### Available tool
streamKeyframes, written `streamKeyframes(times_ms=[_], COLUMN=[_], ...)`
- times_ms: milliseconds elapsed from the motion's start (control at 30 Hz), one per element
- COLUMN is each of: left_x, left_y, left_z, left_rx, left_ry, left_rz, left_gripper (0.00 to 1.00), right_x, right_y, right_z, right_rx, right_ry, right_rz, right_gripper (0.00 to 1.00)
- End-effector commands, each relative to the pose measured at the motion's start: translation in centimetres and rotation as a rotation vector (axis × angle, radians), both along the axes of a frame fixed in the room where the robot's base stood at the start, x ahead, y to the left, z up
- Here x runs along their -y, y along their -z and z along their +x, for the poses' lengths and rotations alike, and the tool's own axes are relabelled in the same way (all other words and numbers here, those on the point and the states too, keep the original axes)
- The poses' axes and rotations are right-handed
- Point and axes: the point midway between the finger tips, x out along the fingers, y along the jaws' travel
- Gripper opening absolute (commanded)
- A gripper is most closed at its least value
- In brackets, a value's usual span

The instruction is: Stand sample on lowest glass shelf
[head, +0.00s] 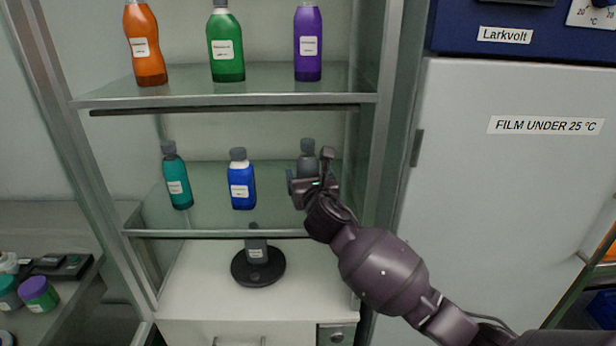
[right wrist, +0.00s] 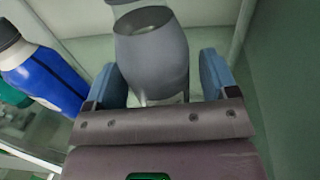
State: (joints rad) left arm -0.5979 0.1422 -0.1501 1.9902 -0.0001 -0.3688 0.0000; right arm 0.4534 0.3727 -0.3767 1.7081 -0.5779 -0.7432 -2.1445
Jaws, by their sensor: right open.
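A grey bottle (head: 307,147), which looks like the sample, stands upright at the right end of the lowest glass shelf (head: 275,208). My right gripper (head: 312,180) is in front of it, open. In the right wrist view the grey bottle (right wrist: 152,60) lies between the two blue-grey fingers of the gripper (right wrist: 163,80), with a gap visible at the sides. Its lower part is partly hidden by my gripper in the head view. My left gripper is in neither view.
A blue bottle (head: 241,182) and a teal bottle (head: 176,180) stand left on the same shelf. Orange (head: 146,45), green (head: 226,48) and purple (head: 308,45) bottles stand on the upper shelf (head: 190,90). Below, a dark grey bottle (head: 256,250) stands on a black round base (head: 270,276).

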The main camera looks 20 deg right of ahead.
Motion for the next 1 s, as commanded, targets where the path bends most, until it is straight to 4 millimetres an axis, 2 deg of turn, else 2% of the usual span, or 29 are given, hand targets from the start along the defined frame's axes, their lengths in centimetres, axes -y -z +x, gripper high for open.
streamKeyframes(times_ms=[167, 267, 367, 700, 833, 1000], left_x=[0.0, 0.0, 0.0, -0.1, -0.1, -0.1], left_y=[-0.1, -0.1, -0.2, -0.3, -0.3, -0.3], left_z=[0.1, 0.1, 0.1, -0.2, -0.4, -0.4], left_rx=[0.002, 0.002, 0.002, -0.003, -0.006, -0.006], left_ry=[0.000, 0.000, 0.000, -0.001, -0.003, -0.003], left_rz=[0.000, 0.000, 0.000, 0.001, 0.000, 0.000], left_gripper=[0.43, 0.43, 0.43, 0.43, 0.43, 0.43], right_x=[0.0, 0.0, -0.2, -0.7, -0.9, -1.0], right_y=[-0.3, -0.2, -0.2, -0.2, -0.2, -0.3], right_z=[0.0, -0.8, -2.2, -8.6, -10.4, -11.7], right_rx=[0.001, 0.000, 0.000, 0.000, 0.001, 0.001], right_ry=[0.000, 0.000, -0.001, -0.001, -0.001, 0.000], right_rz=[0.000, -0.001, -0.001, 0.001, -0.001, 0.001], right_gripper=[0.79, 0.79, 0.79, 0.79, 0.79, 0.79])
